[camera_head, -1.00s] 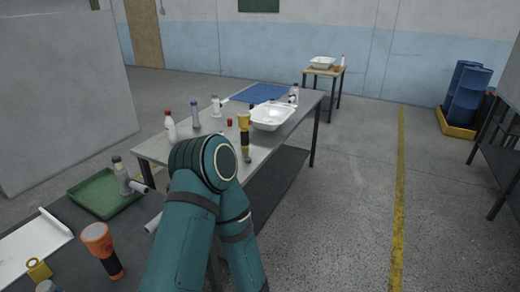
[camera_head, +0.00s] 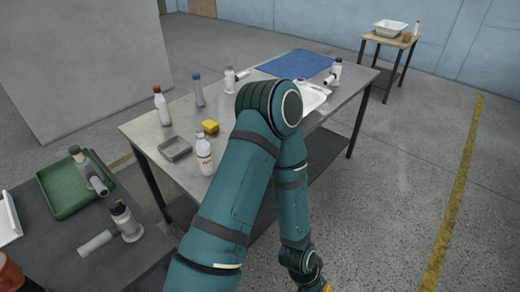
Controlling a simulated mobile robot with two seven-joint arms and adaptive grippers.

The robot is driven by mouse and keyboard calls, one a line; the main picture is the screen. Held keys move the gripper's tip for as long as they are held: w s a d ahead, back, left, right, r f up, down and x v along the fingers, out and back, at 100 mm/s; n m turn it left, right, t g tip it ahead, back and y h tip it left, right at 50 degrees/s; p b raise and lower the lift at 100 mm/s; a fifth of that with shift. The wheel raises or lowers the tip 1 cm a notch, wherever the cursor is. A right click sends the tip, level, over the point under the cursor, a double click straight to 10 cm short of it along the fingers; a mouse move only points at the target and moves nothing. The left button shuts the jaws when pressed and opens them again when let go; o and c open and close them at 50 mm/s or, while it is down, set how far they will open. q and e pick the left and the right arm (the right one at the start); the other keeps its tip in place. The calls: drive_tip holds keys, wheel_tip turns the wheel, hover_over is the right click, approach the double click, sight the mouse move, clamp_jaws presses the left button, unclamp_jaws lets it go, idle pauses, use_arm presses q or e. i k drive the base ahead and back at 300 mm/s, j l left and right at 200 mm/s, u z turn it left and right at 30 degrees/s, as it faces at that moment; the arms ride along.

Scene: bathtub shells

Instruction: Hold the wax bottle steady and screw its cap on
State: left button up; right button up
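Several bottles stand upright on the metal table (camera_head: 150,130). A white bottle with a label (camera_head: 204,158) is near its front edge; I cannot tell whether it is the wax bottle or whether its top is capped. A bottle with a red cap (camera_head: 160,106) stands near the left edge, and one with a blue cap (camera_head: 198,90) behind. No loose cap can be made out. One teal arm of mine rises across the middle, bends over the table and hangs down in front of it.
A green tray (camera_head: 66,207) rests on the dark table at left.

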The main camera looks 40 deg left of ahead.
sight(203, 147)
drive_tip(key=i+j+u, duration=0.55)
drive_tip(key=i+u, duration=0.2)
drive_tip(key=i, duration=0.15)
